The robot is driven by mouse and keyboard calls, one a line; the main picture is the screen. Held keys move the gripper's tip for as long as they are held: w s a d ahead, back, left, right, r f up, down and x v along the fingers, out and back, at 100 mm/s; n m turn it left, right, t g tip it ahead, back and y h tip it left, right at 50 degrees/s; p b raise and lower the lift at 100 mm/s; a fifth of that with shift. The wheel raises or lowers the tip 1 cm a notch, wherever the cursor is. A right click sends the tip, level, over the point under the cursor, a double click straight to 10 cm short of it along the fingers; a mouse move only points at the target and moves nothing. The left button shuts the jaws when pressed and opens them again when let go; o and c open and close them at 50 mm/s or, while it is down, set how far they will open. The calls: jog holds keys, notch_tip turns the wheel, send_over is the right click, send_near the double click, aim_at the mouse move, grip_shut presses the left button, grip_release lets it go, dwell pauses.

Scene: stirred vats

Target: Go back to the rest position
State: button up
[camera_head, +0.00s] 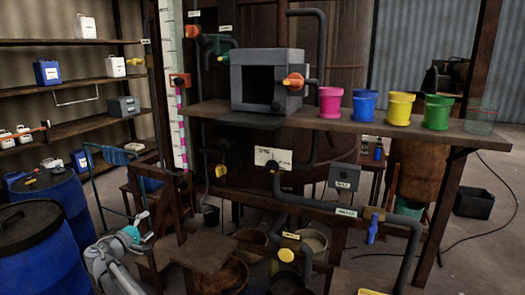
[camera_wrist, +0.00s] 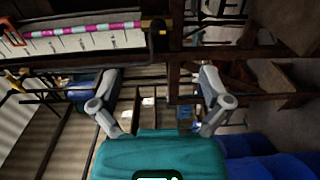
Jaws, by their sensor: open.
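My gripper (camera_head: 142,217) is at the lower left in the head view, beside the blue drums and in front of the dark wooden frame. In the wrist view my gripper (camera_wrist: 160,108) has its two grey fingers spread wide apart, with nothing between them. It is open and empty. No object touches the fingers in either view.
Blue drums (camera_head: 68,196) stand left of my arm. A wooden shelf (camera_head: 330,124) bears a grey box (camera_head: 266,80) and pink, blue, yellow and green pots. Pipes and valves hang below, above buckets (camera_head: 313,240). Storage shelves (camera_head: 90,84) are at the far left.

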jog(key=d+f+m+g, duration=0.2)
jog(key=d+f+g, duration=0.15)
jog(key=d, duration=0.85)
jog(key=s+d+f+m+g, duration=0.1)
jog(key=d+f+m+g, duration=0.25)
jog(key=d, duration=0.85)
jog(key=d+f+m+g, duration=0.25)
jog(key=d+f, duration=0.25)
jog(key=d, duration=0.7)
jog(key=s+d+f+m+g+y, duration=0.2)
jog(key=s+d+f+g+y, duration=0.1)
jog(key=s+d, duration=0.6)
jog(key=s+d+f+m+g+y, duration=0.3)
jog(key=s+d+y, duration=0.1)
jog(key=s+d, duration=0.6)
jog(key=shift+d+f+g, duration=0.15)
jog(key=shift+g, duration=0.2)
